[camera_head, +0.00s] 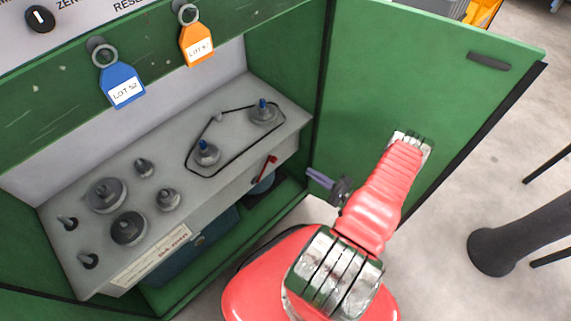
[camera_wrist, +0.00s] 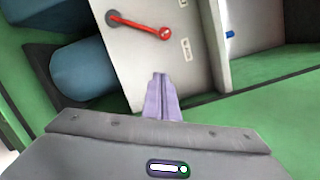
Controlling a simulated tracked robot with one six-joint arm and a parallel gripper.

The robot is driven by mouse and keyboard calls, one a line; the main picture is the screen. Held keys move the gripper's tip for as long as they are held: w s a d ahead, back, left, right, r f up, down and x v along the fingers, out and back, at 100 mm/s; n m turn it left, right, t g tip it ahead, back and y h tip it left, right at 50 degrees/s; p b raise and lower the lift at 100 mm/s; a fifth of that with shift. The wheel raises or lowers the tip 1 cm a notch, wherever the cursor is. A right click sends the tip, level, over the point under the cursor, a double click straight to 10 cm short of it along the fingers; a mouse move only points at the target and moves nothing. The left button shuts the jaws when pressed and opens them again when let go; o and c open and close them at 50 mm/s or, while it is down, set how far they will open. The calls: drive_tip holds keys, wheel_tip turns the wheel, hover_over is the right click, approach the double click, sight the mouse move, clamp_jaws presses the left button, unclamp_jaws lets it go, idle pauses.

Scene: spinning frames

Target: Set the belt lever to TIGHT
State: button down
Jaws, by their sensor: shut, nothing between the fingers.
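The red belt lever (camera_head: 265,167) is on the front face of the grey machine panel, below the belt. In the wrist view the lever (camera_wrist: 138,26) runs from a dark round pivot to a red knob at its right end. Two small labels sit to the right of the knob, the lower one (camera_wrist: 186,50) and one at the top edge (camera_wrist: 183,3); I cannot read either. My gripper (camera_wrist: 159,76) is shut and empty, its purple fingers just below the knob and apart from it. In the head view my gripper (camera_head: 318,177) is right of the lever, near the open door.
A black belt (camera_head: 187,158) loops around two blue-tipped spindles. Several grey pulleys (camera_head: 107,195) stand on the panel (camera_head: 230,125). The green door (camera_head: 420,85) is open at right, close to my arm. Blue (camera_head: 122,84) and orange (camera_head: 197,44) lot tags hang above.

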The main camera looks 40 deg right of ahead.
drive_tip(key=shift+w, duration=0.1)
idle(0.3)
drive_tip(key=w+a+r, duration=0.2)
drive_tip(key=w+a, duration=0.4)
drive_tip(key=w, duration=0.3)
drive_tip(key=shift+a+r, duration=0.25)
idle(0.4)
idle(0.4)
